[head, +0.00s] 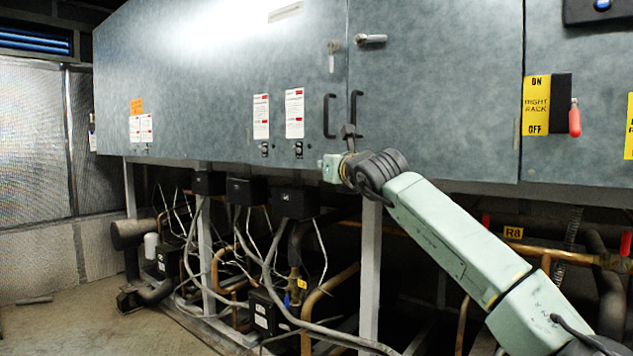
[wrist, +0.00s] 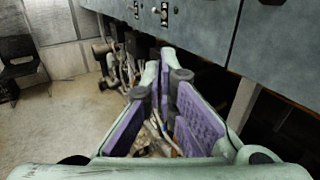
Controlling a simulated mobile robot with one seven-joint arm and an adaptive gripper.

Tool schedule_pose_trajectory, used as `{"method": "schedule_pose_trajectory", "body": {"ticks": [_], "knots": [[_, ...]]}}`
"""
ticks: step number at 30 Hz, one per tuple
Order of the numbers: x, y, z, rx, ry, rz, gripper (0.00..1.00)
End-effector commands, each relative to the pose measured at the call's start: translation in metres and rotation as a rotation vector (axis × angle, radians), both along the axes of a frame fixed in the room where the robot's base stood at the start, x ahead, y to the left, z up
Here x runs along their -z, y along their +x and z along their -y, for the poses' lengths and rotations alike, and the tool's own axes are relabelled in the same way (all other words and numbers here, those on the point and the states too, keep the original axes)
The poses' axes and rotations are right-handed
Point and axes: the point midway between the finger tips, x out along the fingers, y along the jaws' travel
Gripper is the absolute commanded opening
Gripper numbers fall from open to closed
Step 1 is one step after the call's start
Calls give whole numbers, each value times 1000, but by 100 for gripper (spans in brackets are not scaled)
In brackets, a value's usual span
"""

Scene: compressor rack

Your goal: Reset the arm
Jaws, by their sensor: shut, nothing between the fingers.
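My arm (head: 455,240) reaches up from the lower right in the head view and ends in front of the lower edge of the grey cabinet (head: 440,90). In that view the fingers cannot be made out clearly. In the wrist view my gripper (wrist: 164,72) shows its two pale green fingers with purple pads, drawn together at the tips. It is shut and empty. The pipes and cables show behind and between the fingers, and nothing is held.
Black door handles (head: 330,116) are close above the arm's end. A switch with a red lever (head: 574,120) is at the right. Pipes and cables (head: 270,260) fill the space below the cabinet. A black chair (wrist: 18,62) stands at the left. The floor (wrist: 75,115) between is clear.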

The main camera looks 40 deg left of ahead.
Motion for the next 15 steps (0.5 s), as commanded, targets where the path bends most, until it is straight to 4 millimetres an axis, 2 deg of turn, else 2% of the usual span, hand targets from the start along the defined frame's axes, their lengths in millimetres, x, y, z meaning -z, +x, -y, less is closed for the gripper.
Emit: {"method": "schedule_pose_trajectory", "body": {"ticks": [2, 6, 15], "knots": [[2, -13, 1, -2, 0, 3, 0], [0, -24, 2, 0, 0, 2, 0], [-2, -28, 2, -2, 0, -1, 0]]}}
